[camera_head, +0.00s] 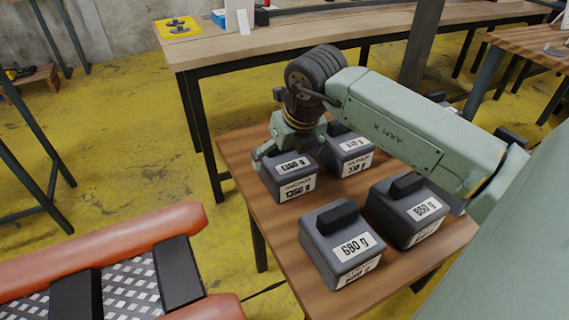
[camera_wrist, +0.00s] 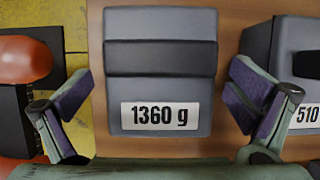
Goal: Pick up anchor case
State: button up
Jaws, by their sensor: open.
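Several dark grey cases with black handles and white weight labels stand on a wooden table (camera_head: 250,150). The case marked 1360 g (camera_head: 296,189) is at the table's far left edge. It also shows from above in the wrist view, with its lid (camera_wrist: 160,88) centred between my fingers. My gripper (camera_wrist: 158,95) is open, one finger on each side of this case, apart from it in the picture. In the head view my gripper (camera_head: 268,145) is over the case and hides part of its top. I cannot tell its exact height above the handle. No case in view is named anchor case legibly.
A case marked 510 g (camera_wrist: 290,65) stands close to the right finger. Cases marked 680 g (camera_head: 335,240) and 850 g (camera_head: 405,215) stand nearer. An orange inflatable boat (camera_head: 110,250) lies at lower left. A workbench (camera_head: 300,35) stands behind.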

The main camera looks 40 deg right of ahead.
jog(key=shift+x, duration=0.8)
jog(key=shift+c, duration=0.4)
jog(key=c, duration=1.7)
jog(key=shift+r, duration=0.15)
jog(key=shift+c, duration=0.5)
jog(key=shift+r, duration=0.1)
